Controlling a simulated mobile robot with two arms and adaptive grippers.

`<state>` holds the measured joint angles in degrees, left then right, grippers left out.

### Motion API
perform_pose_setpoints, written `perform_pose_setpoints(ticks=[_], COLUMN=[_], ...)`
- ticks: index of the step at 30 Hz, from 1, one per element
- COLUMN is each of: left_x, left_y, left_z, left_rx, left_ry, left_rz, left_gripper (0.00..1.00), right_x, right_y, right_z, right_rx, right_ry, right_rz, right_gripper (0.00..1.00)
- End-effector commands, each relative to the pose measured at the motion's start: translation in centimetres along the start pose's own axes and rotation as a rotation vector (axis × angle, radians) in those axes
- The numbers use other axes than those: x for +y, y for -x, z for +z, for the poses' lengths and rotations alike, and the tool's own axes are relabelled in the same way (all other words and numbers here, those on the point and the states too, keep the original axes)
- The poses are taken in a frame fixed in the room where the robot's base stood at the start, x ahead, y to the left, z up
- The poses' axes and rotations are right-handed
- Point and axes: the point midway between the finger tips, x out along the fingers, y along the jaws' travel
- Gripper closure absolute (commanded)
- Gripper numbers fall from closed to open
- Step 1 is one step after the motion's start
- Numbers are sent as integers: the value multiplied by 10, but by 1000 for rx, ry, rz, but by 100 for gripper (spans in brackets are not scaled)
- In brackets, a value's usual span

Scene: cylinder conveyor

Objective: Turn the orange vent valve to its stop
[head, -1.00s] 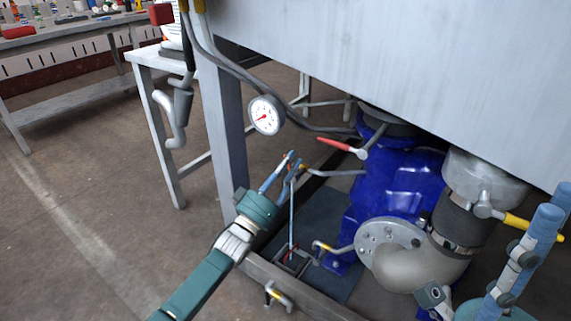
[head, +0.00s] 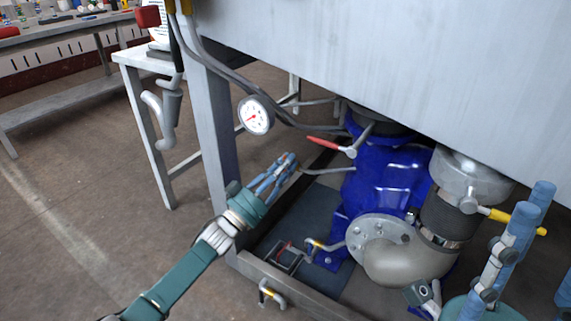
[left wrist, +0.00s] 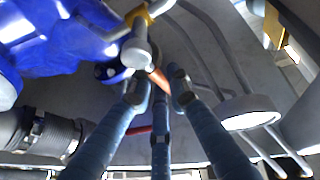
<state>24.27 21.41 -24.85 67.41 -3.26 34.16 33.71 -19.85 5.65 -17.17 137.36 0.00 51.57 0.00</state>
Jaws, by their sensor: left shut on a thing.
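The orange vent valve's handle (left wrist: 157,79) shows in the left wrist view as a short orange bar between my fingertips. In the head view my fingers hide it, at the left end of a thin grey pipe. My left gripper (head: 284,164) has blue fingers and is shut on this handle; it also shows in the left wrist view (left wrist: 157,95). How far the valve is turned cannot be told.
A red-handled valve (head: 328,145) and a blue pump body (head: 385,195) stand right of my left gripper. A pressure gauge (head: 254,116) hangs above it. Yellow-handled valves (head: 515,221) sit right and low. A grey tank (head: 390,60) overhangs. The floor at left is clear.

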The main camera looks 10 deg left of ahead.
Motion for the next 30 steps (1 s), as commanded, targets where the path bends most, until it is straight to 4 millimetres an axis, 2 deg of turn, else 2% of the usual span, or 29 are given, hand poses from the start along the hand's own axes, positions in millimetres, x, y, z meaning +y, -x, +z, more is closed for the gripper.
perform_pose_setpoints(ticks=[6,7,10,21,26,30], left_x=[1,1,1,0,0,1], left_y=[0,0,0,6,31,62], left_z=[2,2,2,1,2,3], left_rx=[-5,-5,-5,-3,-5,-7], left_ry=[-6,-6,-5,-2,-1,-2], left_rz=[2,2,2,1,0,1], left_gripper=[100,81,63,63,63,63], right_x=[0,0,0,0,0,0], right_y=[-2,-2,-2,2,1,1], right_z=[-2,-3,-3,0,0,0], right_rx=[8,8,9,-7,-4,-3], right_ry=[0,0,0,-1,-1,-1], right_rz=[-2,-2,-2,0,0,0], right_gripper=[66,66,66,66,66,66])
